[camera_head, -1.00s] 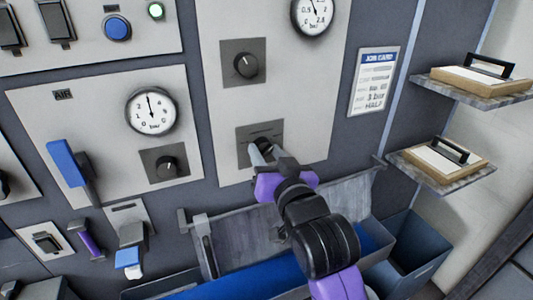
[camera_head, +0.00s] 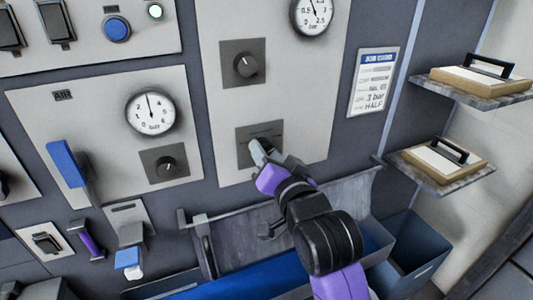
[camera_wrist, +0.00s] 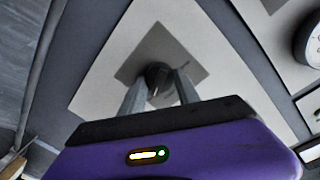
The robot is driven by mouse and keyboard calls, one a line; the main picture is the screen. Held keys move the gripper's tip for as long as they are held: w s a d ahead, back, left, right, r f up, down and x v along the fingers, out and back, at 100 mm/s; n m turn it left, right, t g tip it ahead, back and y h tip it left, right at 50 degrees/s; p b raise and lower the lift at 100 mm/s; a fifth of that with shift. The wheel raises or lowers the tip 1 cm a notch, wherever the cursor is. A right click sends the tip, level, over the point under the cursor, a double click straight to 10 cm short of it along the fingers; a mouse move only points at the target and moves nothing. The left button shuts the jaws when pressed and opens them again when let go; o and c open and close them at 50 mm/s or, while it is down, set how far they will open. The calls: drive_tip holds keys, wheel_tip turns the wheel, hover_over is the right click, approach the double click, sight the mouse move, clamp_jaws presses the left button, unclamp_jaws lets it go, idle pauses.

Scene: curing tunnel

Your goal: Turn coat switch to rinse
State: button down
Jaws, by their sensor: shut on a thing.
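The coat switch appears to be the black rotary knob on the lower grey square plate (camera_head: 272,132) of the middle white panel. In the head view my gripper (camera_head: 259,150) covers most of this knob. In the wrist view the knob (camera_wrist: 157,78) sits between the two grey fingers of my gripper (camera_wrist: 160,88), which are shut on its sides. The wrist view shows the plate turned like a diamond, so my gripper is rolled relative to the panel. The plate's markings are too small to read.
Another knob (camera_head: 246,65) sits above on the same panel, below a round gauge (camera_head: 314,12). To the left are an air gauge (camera_head: 151,111), a knob (camera_head: 169,165) and a blue lever (camera_head: 68,163). A metal trough (camera_head: 340,205) lies below my gripper. Shelves with boxes (camera_head: 447,165) are at right.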

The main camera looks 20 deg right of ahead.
drive_tip(key=c, duration=0.9)
unclamp_jaws()
drive_tip(key=s, duration=0.4)
drive_tip(key=s+b, duration=0.1)
drive_tip(key=s, duration=0.3)
drive_tip(key=shift+a+r, duration=0.15)
drive_tip(key=shift+r, duration=0.05)
drive_tip(key=shift+w, duration=0.1)
